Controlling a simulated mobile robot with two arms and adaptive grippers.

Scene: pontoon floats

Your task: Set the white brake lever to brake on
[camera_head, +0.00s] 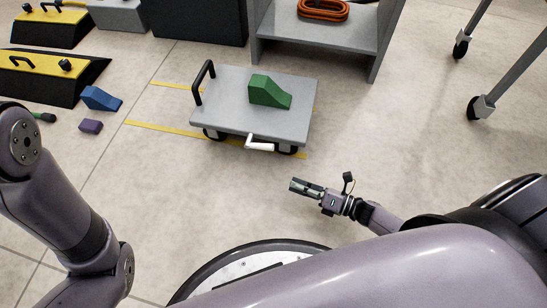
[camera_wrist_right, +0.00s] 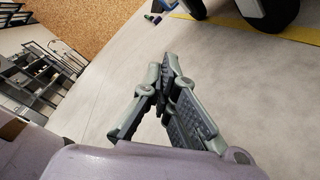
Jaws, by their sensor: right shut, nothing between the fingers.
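The white brake lever (camera_head: 259,143) sticks out from the near edge of a grey wheeled platform cart (camera_head: 222,113), low by the wheels. A green wedge block (camera_head: 268,93) sits on the cart's deck. My right gripper (camera_head: 292,184) is shut and empty, below and to the right of the lever in the head view, apart from it. Its closed fingers also show in the right wrist view (camera_wrist_right: 168,70), with a cart wheel (camera_wrist_right: 268,10) at the top. The lever cannot be made out there. My left arm shows at the left of the head view, but its gripper does not.
Yellow floor lines (camera_head: 160,130) run beside and under the cart. A blue wedge (camera_head: 101,98) and a purple block (camera_head: 91,126) lie on the floor at left. A grey shelf (camera_head: 345,40) with an orange coil (camera_head: 323,10) stands behind the cart. The floor right of the cart is clear.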

